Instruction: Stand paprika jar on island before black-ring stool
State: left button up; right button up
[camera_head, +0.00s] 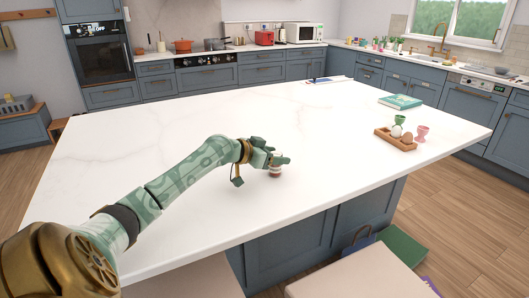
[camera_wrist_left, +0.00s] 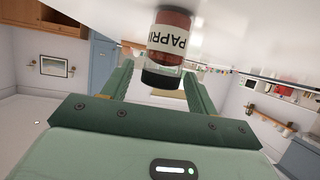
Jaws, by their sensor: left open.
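The paprika jar (camera_head: 275,171) stands upright on the white island (camera_head: 150,130), near its front middle. In the left wrist view, which is turned over, the jar (camera_wrist_left: 170,38) shows a red body, a white label with part of the word "PAPRI" and a dark lid. My left gripper (camera_head: 278,160) is at the jar's top and hides part of it. In the left wrist view its open fingers (camera_wrist_left: 162,84) lie either side of the lid, with gaps showing. Two pale stool seats (camera_head: 355,278) show at the island's front edge; no black ring is visible on either. My right gripper is not in view.
A wooden egg tray (camera_head: 383,134), a green egg cup (camera_head: 400,120) and a pink one (camera_head: 422,132) stand at the island's right. A teal book (camera_head: 400,102) lies behind them. The island top left of my arm is clear.

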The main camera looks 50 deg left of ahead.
pick_arm(q)
jog(key=p+v, duration=0.4)
jog(key=v, duration=0.7)
jog(key=shift+s+r+p, duration=0.15)
jog(key=shift+s+p, duration=0.1)
jog(key=shift+p, duration=0.1)
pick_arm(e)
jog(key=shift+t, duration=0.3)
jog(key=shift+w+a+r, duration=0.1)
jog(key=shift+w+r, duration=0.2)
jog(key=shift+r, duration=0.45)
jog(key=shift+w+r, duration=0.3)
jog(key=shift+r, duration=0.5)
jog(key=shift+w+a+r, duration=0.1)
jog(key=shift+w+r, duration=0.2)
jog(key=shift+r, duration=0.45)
